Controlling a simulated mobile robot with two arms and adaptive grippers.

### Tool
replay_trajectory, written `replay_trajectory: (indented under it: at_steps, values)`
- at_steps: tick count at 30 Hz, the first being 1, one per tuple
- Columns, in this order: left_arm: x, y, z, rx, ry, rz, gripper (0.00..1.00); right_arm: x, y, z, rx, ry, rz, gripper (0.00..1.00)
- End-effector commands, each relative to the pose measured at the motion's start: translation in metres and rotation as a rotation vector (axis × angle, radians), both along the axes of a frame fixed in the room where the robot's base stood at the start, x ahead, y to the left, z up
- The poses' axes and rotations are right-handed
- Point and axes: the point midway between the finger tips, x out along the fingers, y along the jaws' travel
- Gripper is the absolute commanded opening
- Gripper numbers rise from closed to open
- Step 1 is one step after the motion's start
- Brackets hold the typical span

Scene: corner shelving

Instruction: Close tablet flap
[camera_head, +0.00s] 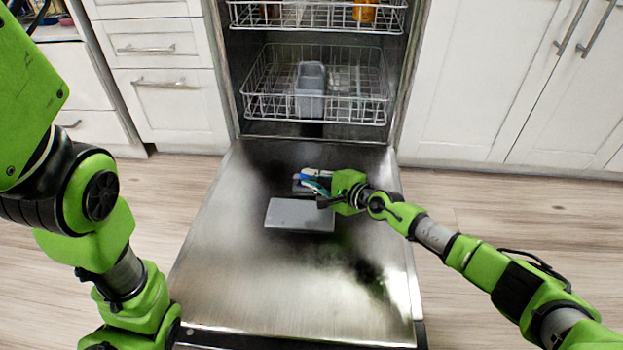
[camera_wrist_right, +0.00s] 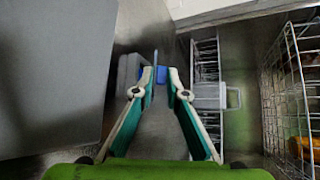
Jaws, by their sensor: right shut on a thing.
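The tablet compartment (camera_head: 300,186) is on the inner face of the lowered dishwasher door (camera_head: 240,270), with a blue patch at its far side. That blue part (camera_wrist_right: 161,74) also shows beyond the fingertips in the right wrist view. My right gripper (camera_head: 318,183) reaches in from the right over the compartment. In the wrist view its teal and white fingers (camera_wrist_right: 162,88) are close around a thin upright plate, which looks like the tablet flap (camera_wrist_right: 154,72) seen edge-on. The gripper hides much of the flap in the head view. My left gripper is out of the picture.
A flat grey panel (camera_head: 299,214) lies on the door just nearer than the compartment; it looms at left in the wrist view (camera_wrist_right: 50,70). Wire racks (camera_head: 252,95), the lower with a grey cutlery basket (camera_head: 311,88), stand inside the dishwasher. White cabinets flank it.

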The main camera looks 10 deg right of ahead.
Motion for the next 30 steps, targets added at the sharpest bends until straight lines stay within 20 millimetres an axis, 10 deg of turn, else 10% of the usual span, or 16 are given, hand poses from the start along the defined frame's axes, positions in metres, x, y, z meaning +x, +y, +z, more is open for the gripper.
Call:
replay_trajectory:
  at_steps: [23,24,30]
  values:
    - [0.000,-0.001,-0.020,0.001,0.000,-0.001,0.40,-0.002,-0.001,-0.005,-0.023,-0.114,-0.004,0.00]
    - [0.000,-0.001,-0.020,0.001,0.000,-0.001,0.40,-0.002,-0.001,-0.005,-0.023,-0.114,-0.004,0.24]
    - [0.000,-0.001,-0.020,0.001,0.000,-0.001,0.40,-0.003,0.000,-0.006,-0.022,-0.112,-0.002,0.27]
